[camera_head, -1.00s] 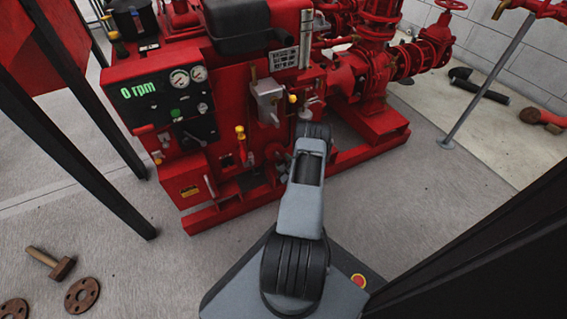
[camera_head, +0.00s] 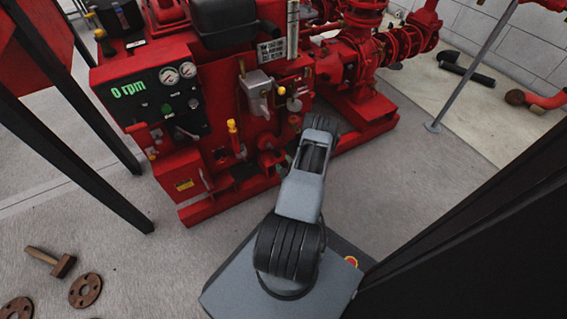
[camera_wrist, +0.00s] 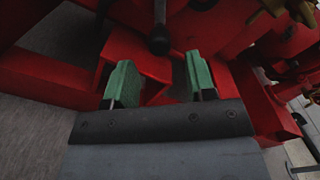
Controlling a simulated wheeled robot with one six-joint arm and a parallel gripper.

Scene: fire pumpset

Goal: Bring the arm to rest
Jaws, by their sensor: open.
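My arm (camera_head: 300,190) reaches from my base toward the red pumpset and is partly folded in the head view. My gripper (camera_wrist: 160,80) shows in the wrist view with its two green fingers apart and nothing between them. It points at the lower red frame of the pumpset (camera_wrist: 150,55); I cannot tell whether it touches. In the head view the gripper is mostly hidden behind my arm. The red pumpset (camera_head: 185,160) carries a black control panel (camera_head: 160,100) reading 0 rpm.
A hammer (camera_head: 55,262) and rusty flanges (camera_head: 85,290) lie on the floor at the lower left. Black posts (camera_head: 75,135) stand at the left. A dark panel (camera_head: 480,220) fills the lower right. A grey pole (camera_head: 480,70) stands at the upper right. Bare floor lies between.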

